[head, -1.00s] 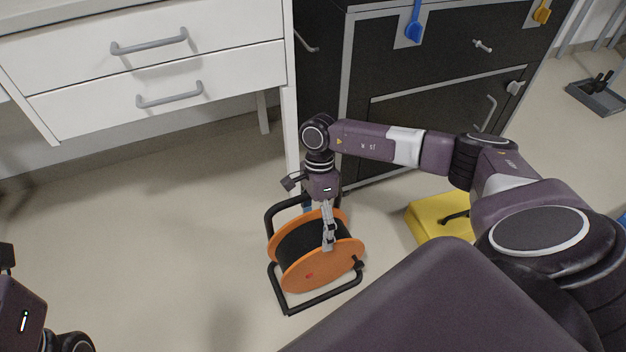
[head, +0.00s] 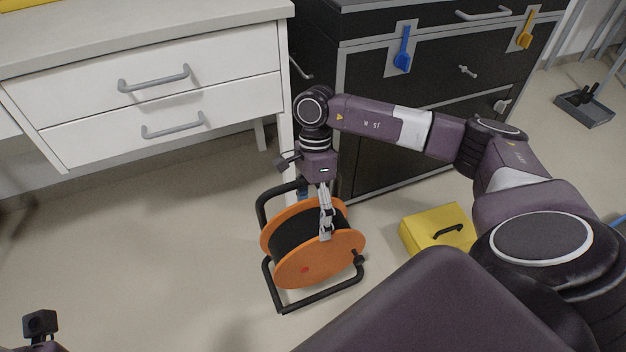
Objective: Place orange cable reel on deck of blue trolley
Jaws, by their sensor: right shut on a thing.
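The orange cable reel (head: 318,263), wound with black cable in a black tube frame, is in the lower middle of the head view. My right gripper (head: 325,233) reaches down from above and is shut on the reel at its near orange flange. The reel looks a little raised, but its gap to the floor is hard to judge. Only a small dark part of my left arm shows at the lower left edge; its fingers are out of view. The blue trolley cannot be made out; only a sliver of something blue (head: 620,224) shows at the right edge.
A white drawer unit (head: 170,100) stands at the back left. A grey dustpan (head: 585,108) is far right. Floor at left is clear.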

